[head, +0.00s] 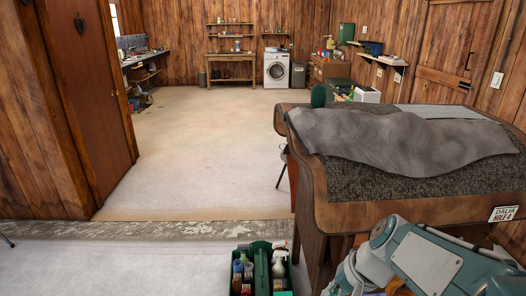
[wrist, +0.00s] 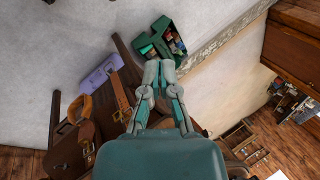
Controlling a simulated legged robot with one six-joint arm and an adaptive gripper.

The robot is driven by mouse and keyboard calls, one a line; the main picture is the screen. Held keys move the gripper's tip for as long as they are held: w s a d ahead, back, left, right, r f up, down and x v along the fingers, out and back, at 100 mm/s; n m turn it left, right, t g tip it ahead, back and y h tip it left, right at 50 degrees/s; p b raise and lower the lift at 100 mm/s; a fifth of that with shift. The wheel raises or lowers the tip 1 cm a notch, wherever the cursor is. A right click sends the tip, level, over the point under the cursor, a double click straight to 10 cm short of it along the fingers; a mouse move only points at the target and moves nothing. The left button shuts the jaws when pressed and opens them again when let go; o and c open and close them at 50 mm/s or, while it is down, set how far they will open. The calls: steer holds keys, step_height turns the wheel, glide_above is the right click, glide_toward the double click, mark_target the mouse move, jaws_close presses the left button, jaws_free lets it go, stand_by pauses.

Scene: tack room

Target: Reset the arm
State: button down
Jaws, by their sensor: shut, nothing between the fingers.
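My gripper (wrist: 158,68) shows in the wrist view with its two grey fingertips together and nothing between them. A green caddy (wrist: 146,44) with bottles lies beyond the fingertips in that picture; I cannot tell the gap between them. In the head view my teal and grey arm is folded at the lower right, in front of the wooden stand (head: 312,190). My fingertips cannot be made out in the head view.
The caddy (head: 262,262) stands on the floor left of the wooden stand. A grey cloth (head: 400,145) lies on the stand. The wrist view shows a leather strap (wrist: 121,97) and a purple item (wrist: 100,76). The floor at centre left is clear, crossed by a worn sill (head: 130,231).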

steer(key=s+d+r+n+t+h, duration=0.2)
steer(key=s+r+n+t+h, duration=0.1)
steer(key=s, duration=0.6)
step_height(320, 180, up, 3)
steer(key=shift+s+r+n+h, duration=0.1)
steer(key=shift+s+n+h, duration=0.1)
steer(key=shift+n+h, duration=0.7)
stand_by(0.7)
